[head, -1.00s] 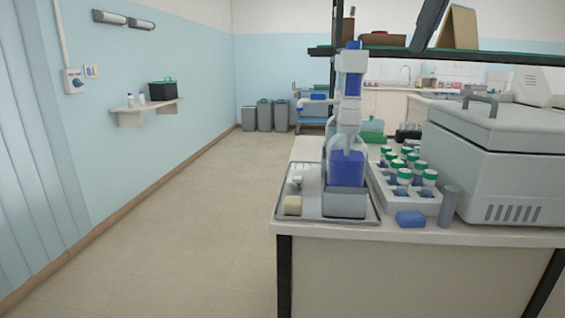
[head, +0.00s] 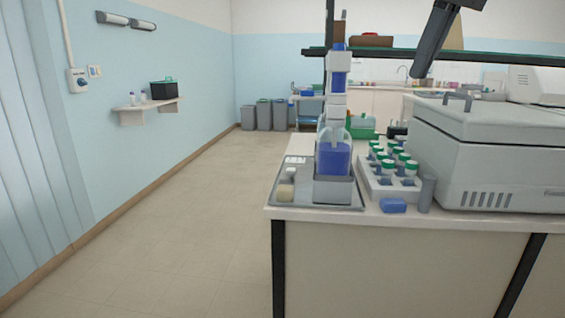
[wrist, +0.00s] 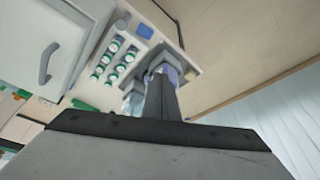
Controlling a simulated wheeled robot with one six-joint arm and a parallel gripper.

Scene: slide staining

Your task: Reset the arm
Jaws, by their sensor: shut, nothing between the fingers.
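My gripper (wrist: 160,100) shows in the wrist view as a dark grey pair of fingers pressed together, empty. It points over the bench, and its tips overlap the grey holder of the blue-liquid bottle in the picture; I cannot tell the distance. In the head view a dark grey part of my arm (head: 437,42) hangs in from the top edge, above the large grey machine and in front of the shelf. It touches nothing that I can see.
The bench holds a metal tray (head: 273,205), a blue-liquid bottle (head: 333,160) with a tall white top, a rack of green-capped tubes (head: 375,190), a blue block (head: 393,205) and a grey machine (head: 490,150). A shelf (head: 400,54) crosses above. The floor at left is clear.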

